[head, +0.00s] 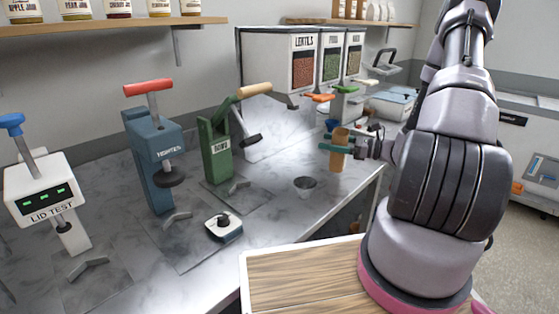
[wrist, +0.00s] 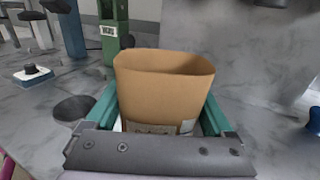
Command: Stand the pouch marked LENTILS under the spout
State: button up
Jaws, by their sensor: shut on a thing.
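A tan, open-topped kraft pouch (head: 337,163) is upright in my gripper (head: 336,148), near the right edge of the marble counter. The teal fingers are shut on its sides. In the wrist view the pouch (wrist: 165,88) is open and its visible inside looks empty. A label low on its face is mostly hidden by my gripper and cannot be read. The dispenser marked LENTILS (head: 304,67) stands at the back, with reddish contents in its window. An orange lever (head: 320,97) sits below it. The pouch is in front of the dispensers, apart from them.
Two more dispensers (head: 343,62) stand right of LENTILS. A green press (head: 215,150), a blue press (head: 152,150) and a white LID TEST device (head: 45,195) stand to the left. A small grey cup (head: 304,186) and a white device (head: 223,227) sit on the counter. A wooden board (head: 300,275) lies in front.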

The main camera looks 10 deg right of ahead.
jog(key=shift+f+x, duration=0.6)
jog(key=shift+x, duration=2.05)
jog(key=shift+f+x, duration=0.55)
jog(key=shift+x, duration=2.15)
jog(key=shift+f+x, duration=0.6)
jog(key=shift+x, duration=2.05)
jog(key=shift+f, duration=0.15)
jog(key=o, duration=1.1)
jog(key=shift+s+d, duration=0.1)
jog(key=shift+d, duration=0.1)
jog(key=v, duration=1.1)
jog(key=shift+s+d, duration=0.2)
jog(key=shift+d, duration=0.05)
